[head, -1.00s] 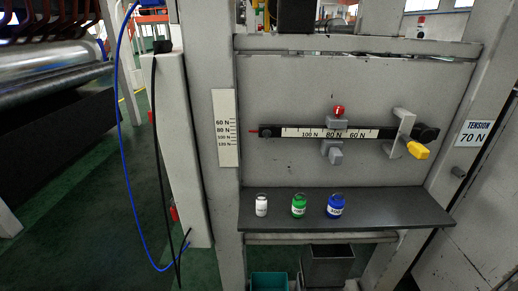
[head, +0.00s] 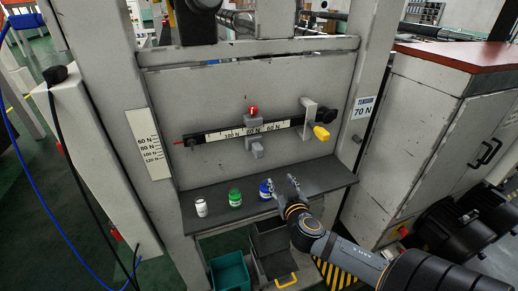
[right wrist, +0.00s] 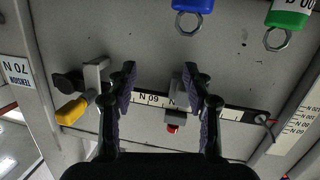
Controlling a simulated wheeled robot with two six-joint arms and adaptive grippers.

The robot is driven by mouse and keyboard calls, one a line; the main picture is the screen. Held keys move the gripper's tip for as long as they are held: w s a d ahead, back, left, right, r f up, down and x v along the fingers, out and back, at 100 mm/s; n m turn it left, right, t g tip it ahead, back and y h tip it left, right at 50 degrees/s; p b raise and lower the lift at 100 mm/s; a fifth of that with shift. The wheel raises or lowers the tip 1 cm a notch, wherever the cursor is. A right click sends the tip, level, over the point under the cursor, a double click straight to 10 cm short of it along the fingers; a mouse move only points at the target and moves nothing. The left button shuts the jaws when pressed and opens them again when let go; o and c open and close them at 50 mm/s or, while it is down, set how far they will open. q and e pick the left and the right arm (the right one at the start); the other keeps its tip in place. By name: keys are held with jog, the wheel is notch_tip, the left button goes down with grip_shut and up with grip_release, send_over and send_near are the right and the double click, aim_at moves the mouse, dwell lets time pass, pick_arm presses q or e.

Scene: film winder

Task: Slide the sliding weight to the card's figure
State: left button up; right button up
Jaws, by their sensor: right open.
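The sliding weight (head: 254,122) is a grey block with a red knob on top. It sits on the black beam (head: 205,138) near the 80 N mark of the white scale. The card (head: 364,107) at the right post reads TENSION 70 N. My right gripper (head: 285,184) is open and empty, in front of the beam, and overlaps the shelf area by the blue weight in the head view. In the right wrist view, upside down, my open fingers (right wrist: 158,78) stand either side of the 60 N mark; the sliding weight (right wrist: 174,115) is partly hidden by one finger. My left gripper is out of view.
White, green (head: 235,198) and blue (head: 265,190) weights stand on the dark shelf (head: 320,180) below the beam. A scale plate (head: 149,145) is at left. Bins (head: 230,273) stand beneath.

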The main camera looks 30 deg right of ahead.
aim_at(260, 150)
jog(key=w+a+r+t+y, duration=0.1)
jog(key=a+r+t+y, duration=0.2)
jog(key=r, duration=0.5)
jog(key=shift+h, duration=0.7)
jog(key=x, duration=0.3)
jog(key=p+x, duration=0.1)
jog(key=x, duration=0.2)
jog(key=a+p+x, duration=0.1)
jog(key=x, duration=0.2)
jog(key=shift+w+d, duration=0.1)
jog(key=shift+w, duration=0.35)
jog(key=shift+w+d, duration=0.1)
jog(key=shift+w, duration=0.3)
jog(key=shift+f, duration=0.1)
jog(key=shift+c, duration=0.4)
grip_shut()
